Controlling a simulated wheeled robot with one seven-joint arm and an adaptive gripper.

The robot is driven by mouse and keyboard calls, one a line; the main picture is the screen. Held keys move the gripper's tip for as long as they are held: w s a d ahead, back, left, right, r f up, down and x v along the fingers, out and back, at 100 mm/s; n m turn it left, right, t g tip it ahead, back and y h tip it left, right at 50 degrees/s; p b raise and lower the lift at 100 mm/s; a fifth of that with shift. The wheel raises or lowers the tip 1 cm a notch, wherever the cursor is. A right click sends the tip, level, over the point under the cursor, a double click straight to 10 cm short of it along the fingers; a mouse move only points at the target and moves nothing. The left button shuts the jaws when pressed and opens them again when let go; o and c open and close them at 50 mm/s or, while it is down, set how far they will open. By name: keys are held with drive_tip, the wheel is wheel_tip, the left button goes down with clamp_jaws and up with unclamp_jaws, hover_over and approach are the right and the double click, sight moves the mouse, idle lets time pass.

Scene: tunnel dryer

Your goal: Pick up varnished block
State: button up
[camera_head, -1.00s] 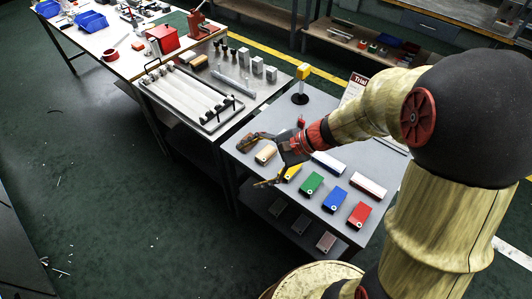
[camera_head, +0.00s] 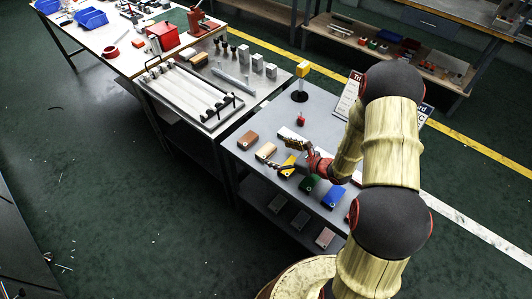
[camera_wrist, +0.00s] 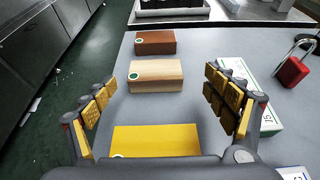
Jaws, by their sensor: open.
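A glossy reddish-brown block (camera_head: 248,138), which looks like the varnished one, lies at the left end of a row on the grey table. It also shows in the wrist view (camera_wrist: 155,42), farthest along the row. A pale wooden block (camera_head: 266,150) and a yellow block (camera_head: 287,165) lie beside it. My gripper (camera_head: 283,155) is open and empty above the row, near the yellow block. In the wrist view its fingers (camera_wrist: 160,84) spread to either side of the pale block (camera_wrist: 157,76), with the brown block beyond them.
Green (camera_head: 309,184) and blue (camera_head: 334,197) blocks continue the row. A red padlock (camera_head: 301,120) and a yellow-topped post (camera_head: 302,70) stand behind. A white-and-green box (camera_wrist: 245,90) lies right of the blocks. A tray of bars (camera_head: 190,95) occupies the neighbouring table.

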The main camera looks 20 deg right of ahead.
sight(264, 148)
drive_tip(key=b+x, duration=0.1)
drive_tip(key=x, duration=0.4)
drive_tip(key=shift+a+b, duration=0.4)
drive_tip(key=shift+a, duration=0.1)
drive_tip(key=c, duration=0.3)
drive_tip(key=c, duration=0.9)
drive_tip(key=shift+c, duration=0.4)
drive_tip(key=shift+r, duration=0.15)
